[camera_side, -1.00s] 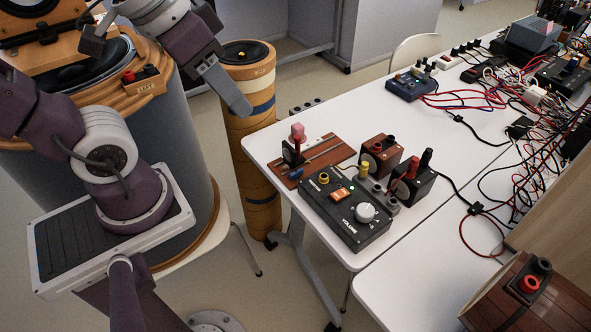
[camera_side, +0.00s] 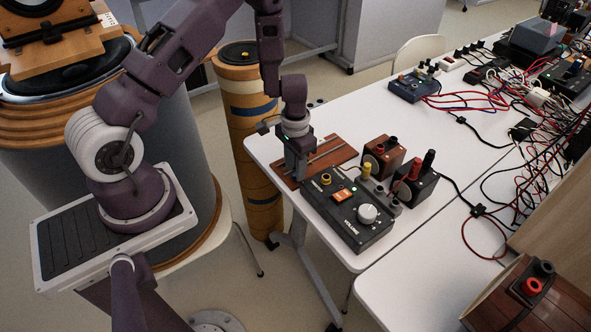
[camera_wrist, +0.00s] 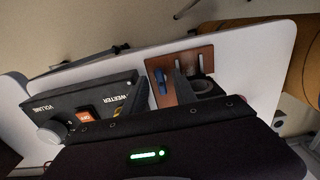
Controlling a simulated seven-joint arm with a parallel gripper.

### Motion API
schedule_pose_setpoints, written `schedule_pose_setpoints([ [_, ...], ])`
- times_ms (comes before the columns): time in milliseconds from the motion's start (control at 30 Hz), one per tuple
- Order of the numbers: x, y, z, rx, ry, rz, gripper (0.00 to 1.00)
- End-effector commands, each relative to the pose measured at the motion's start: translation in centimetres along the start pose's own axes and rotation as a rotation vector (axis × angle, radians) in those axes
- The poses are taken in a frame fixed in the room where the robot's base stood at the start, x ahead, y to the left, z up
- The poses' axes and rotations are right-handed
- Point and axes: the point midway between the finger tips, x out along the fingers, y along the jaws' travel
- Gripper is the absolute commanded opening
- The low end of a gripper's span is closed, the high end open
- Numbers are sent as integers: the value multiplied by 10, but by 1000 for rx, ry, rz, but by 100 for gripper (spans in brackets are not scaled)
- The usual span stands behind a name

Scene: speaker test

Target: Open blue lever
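The brown slotted board (camera_side: 330,155) lies at the near left corner of the white table; it also shows in the wrist view (camera_wrist: 172,64). My gripper (camera_side: 298,172) points down over the left part of the board. In the wrist view my gripper (camera_wrist: 194,85) is partly hidden by its own housing. I cannot tell its opening or whether it touches anything.
A black volume box (camera_side: 350,217) with a white knob and an orange switch stands close in front of the board. Small brown and black speaker boxes (camera_side: 382,155) stand to its right. A blue box (camera_side: 414,86) and tangled cables lie farther back. The table's middle is clear.

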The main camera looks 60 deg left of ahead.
Motion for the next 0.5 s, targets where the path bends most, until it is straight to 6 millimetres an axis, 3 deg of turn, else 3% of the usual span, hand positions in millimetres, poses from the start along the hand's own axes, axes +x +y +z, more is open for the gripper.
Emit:
schedule_pose_setpoints([
  [133, 15, 0, 0, -1, 0, 0, 34],
  [367, 16, 0, 0, 0, 1, 0, 34],
  [500, 16, 0, 0, 0, 1, 0, 10],
])
